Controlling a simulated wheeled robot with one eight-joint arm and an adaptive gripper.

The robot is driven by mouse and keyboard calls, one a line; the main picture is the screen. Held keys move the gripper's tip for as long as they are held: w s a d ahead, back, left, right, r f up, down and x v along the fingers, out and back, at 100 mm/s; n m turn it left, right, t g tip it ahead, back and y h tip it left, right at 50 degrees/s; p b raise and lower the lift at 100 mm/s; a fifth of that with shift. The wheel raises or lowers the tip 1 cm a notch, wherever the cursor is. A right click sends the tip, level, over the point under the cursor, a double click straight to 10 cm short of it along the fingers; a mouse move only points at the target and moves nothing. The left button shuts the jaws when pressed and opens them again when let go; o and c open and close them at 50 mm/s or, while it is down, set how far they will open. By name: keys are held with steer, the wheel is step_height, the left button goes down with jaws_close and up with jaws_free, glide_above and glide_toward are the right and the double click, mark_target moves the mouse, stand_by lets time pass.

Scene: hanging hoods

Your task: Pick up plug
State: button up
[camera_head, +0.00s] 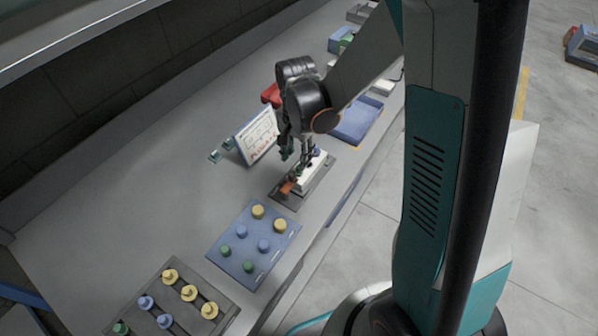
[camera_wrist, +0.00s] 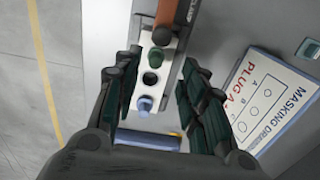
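A white block (camera_wrist: 147,70) stands between the spread fingers of my gripper (camera_wrist: 160,82). The fingers are open and I see nothing held. Whether a fingertip touches a plug I cannot tell.
An orange-brown part (camera_wrist: 166,14) lies at the block's far end. A tilted masking drawing sign (camera_head: 258,135) stands close beside my gripper. A blue tray (camera_head: 228,222) and a grey tray (camera_head: 133,306) hold several coloured plugs. The bench (camera_head: 165,190) left of them is clear.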

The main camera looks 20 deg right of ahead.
mark_target(299, 172)
steer(key=f, duration=0.1)
steer(key=f+b, duration=0.1)
steer(key=f, duration=0.2)
steer(key=shift+d+f, duration=0.3)
steer(key=shift+d, duration=0.05)
steer(key=shift+s, duration=0.1)
steer(key=shift+c, duration=0.5)
steer(key=c, duration=0.8)
steer(key=shift+r, duration=0.1)
